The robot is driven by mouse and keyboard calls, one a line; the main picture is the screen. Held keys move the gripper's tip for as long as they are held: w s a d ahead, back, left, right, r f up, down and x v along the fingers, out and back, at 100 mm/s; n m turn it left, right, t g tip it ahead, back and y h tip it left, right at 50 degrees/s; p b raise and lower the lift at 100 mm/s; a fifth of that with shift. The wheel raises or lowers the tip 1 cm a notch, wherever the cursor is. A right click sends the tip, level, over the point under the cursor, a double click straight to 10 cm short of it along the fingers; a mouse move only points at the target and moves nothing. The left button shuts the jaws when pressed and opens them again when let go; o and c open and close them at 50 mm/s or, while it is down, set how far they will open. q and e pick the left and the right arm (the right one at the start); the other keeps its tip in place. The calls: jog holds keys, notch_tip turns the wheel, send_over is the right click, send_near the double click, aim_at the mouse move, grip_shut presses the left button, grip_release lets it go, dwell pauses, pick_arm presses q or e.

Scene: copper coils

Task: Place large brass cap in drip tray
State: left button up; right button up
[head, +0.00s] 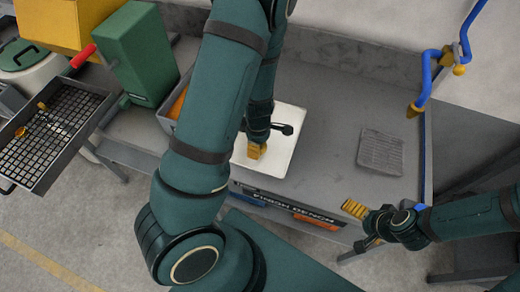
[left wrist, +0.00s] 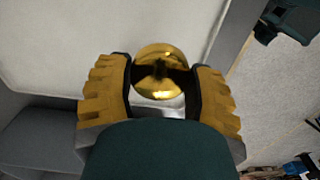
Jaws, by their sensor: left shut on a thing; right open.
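The large brass cap (left wrist: 160,58) is a shiny gold round piece between the fingers of my left gripper in the left wrist view. My left gripper (left wrist: 160,88) is shut on it, over a pale surface. In the head view my left gripper (head: 257,151) is over the white board (head: 288,158), and my arm and gripper hide the cap there. The drip tray (head: 84,140) is the dark tray with a grid at the far left, well away from this gripper. My right gripper (head: 360,226) is open at the bench's front right edge.
Small brass pieces (head: 21,132) lie on the drip tray's grid. A green block-shaped machine (head: 140,55) with a red handle stands beside it. A grey bin (head: 170,102) is partly behind my left arm. A grey ribbed pad (head: 381,152) and blue bent pipe (head: 428,80) are at right.

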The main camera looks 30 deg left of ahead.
pick_arm(q)
notch_tip(320, 180, down, 4)
jog(key=shift+r+b, duration=0.2)
jog(key=shift+b, duration=0.45)
jog(key=shift+w+f, duration=0.1)
jog(key=shift+f, duration=0.25)
jog(key=o, duration=1.2)
jog(key=shift+f, duration=0.1)
jog(key=shift+c, duration=0.2)
